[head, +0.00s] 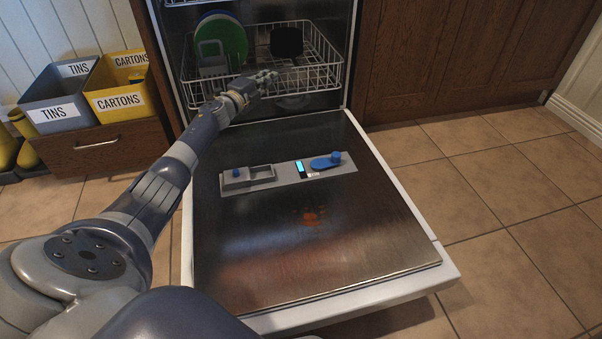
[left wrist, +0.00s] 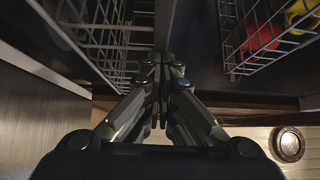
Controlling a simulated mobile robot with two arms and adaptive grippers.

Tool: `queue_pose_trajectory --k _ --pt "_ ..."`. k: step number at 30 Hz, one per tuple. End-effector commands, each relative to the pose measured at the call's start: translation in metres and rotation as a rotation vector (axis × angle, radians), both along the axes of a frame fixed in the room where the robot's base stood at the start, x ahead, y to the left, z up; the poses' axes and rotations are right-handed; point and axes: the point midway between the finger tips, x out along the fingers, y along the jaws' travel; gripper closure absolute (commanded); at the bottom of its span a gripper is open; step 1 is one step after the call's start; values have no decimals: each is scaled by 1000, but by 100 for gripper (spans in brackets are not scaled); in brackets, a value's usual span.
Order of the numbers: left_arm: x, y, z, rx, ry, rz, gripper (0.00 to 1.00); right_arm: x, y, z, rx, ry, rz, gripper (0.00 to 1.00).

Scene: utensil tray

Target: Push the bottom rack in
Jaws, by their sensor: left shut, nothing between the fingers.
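The bottom rack (head: 325,75), a white wire basket, sits at the opening of the dishwasher. It holds a green plate (head: 233,42), a grey item (head: 211,50) and a dark item (head: 286,41). The arm and gripper hide part of the rack's front. My right gripper is not in view.
The open dishwasher door (head: 320,240) lies flat below the rack, with a dispenser panel (head: 290,174) and an orange stain. Bins (head: 58,105) stand at the left. In the left wrist view another wire basket (left wrist: 240,60) holds red and yellow items. Tiled floor is clear at right.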

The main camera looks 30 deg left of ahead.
Motion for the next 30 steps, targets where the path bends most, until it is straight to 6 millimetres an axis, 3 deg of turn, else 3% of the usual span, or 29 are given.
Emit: queue_pose_trajectory --k 3,10,30 --pt "9 10 -3 0 -2 2 100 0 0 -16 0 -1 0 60" --pt "18 21 -1 0 -1 1 100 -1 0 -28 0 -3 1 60" --pt "22 24 0 0 1 -1 100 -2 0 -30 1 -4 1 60"
